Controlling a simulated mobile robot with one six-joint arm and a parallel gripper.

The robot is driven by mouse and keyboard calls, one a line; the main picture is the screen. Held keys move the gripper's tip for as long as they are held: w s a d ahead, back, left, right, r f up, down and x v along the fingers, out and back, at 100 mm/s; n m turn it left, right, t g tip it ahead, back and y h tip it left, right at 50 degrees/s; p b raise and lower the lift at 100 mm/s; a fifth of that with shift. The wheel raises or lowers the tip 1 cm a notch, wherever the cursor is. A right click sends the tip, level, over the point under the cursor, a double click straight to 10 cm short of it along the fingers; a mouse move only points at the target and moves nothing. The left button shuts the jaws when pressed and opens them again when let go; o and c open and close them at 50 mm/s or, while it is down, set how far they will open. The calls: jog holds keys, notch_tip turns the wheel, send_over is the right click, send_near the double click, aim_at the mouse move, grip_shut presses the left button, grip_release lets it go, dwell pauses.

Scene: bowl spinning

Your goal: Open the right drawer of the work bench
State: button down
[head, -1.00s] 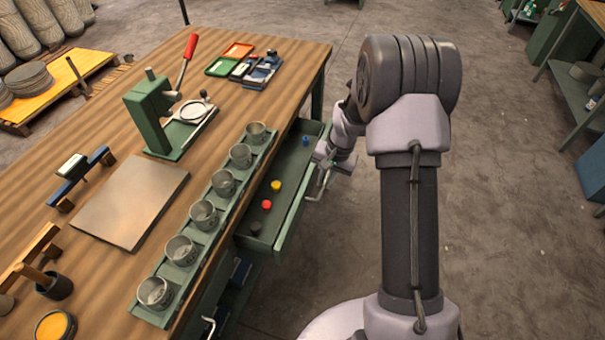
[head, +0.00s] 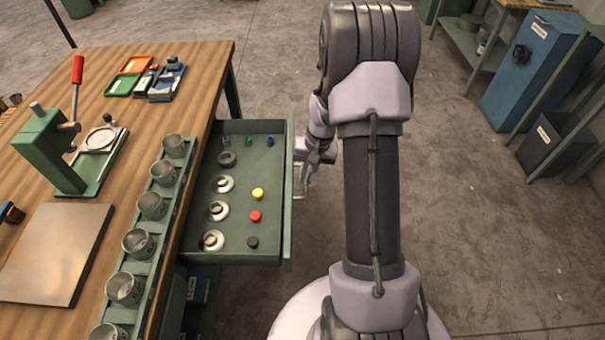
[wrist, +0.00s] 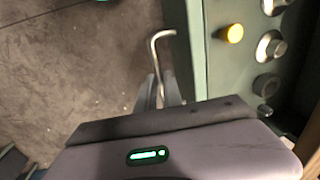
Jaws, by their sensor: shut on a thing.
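The right drawer (head: 238,170) of the work bench (head: 190,90) is pulled well out, and its inside shows in the head view. It holds several small coloured pieces and metal rings. Its metal handle (wrist: 158,45) is on the front panel, and it shows in the wrist view between my fingers. My gripper (wrist: 160,92) is shut on the handle, at the outer side of the drawer front. In the head view my gripper (head: 303,172) is partly hidden by my own arm.
A rack of grey metal cups (head: 137,243) runs along the bench edge beside the drawer. A green press (head: 50,150) and small trays (head: 135,75) stand on the bench.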

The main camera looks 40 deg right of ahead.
jog(key=c, duration=1.5)
grip_release()
jog(key=shift+r, duration=0.1)
jog(key=d+r+p, duration=0.1)
jog(key=r+p, duration=0.1)
jog(key=r, duration=0.3)
jog(key=s+r+p, duration=0.1)
jog(key=r+p, duration=0.1)
jog(key=r, duration=0.4)
jog(key=d+r+p, duration=0.1)
jog(key=r+p, duration=0.1)
jog(key=r, duration=0.4)
jog(key=shift+s+d+p, duration=0.3)
jog(key=shift+s+p, duration=0.1)
